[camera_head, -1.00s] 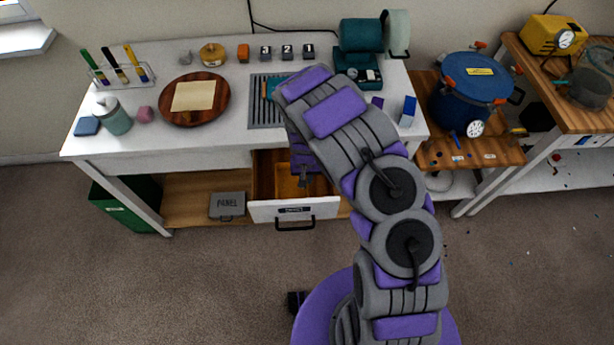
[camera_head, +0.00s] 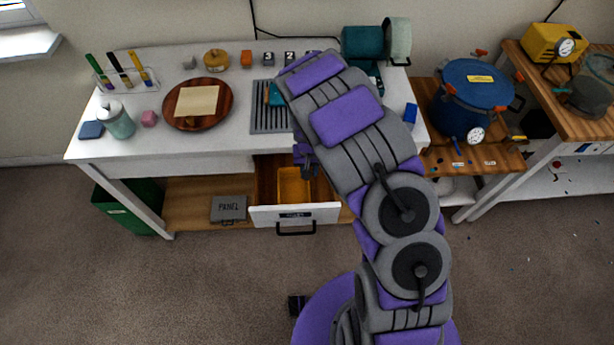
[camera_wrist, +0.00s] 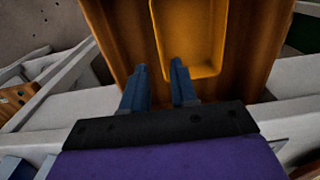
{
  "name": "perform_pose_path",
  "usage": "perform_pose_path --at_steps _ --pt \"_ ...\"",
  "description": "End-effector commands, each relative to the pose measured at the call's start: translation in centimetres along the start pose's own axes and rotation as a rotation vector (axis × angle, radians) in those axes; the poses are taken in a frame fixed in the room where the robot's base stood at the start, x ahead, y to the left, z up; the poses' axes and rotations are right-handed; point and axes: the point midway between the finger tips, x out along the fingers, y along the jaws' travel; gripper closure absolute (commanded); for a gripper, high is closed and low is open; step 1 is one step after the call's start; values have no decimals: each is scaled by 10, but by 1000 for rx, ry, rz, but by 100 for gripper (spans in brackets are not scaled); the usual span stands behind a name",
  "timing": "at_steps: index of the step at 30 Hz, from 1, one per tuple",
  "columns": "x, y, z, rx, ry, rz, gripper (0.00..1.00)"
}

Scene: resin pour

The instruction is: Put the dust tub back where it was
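A yellow open tub (camera_head: 295,187) lies inside the open drawer (camera_head: 295,215) under the white table; I take it to be the dust tub, though no label shows. It also shows in the wrist view (camera_wrist: 205,70), on the drawer's brown floor. My gripper (camera_head: 307,168) is above the back part of the drawer, partly hidden by my arm.
The white table (camera_head: 235,140) carries a round wooden board (camera_head: 180,122), a lidded jar (camera_head: 117,123), a pen rack (camera_head: 125,82) and a grey grille (camera_head: 268,118). A blue pot (camera_head: 475,90) stands right. A grey panel box (camera_head: 229,209) sits on the lower shelf.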

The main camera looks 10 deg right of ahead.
Motion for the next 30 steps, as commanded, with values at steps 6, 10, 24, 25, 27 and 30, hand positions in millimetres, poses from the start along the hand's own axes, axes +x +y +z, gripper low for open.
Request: perform_pose_path --at_steps 6,10,24,25,27,30 --pt "-37 -1 0 2 0 1 72" --pt "-42 -2 0 1 -2 5 72" --pt "-136 34 39 42 -15 16 72" --pt "-146 38 46 45 -19 17 72" --pt "-167 46 63 53 -31 16 72" --pt "-197 52 87 60 -41 14 72"
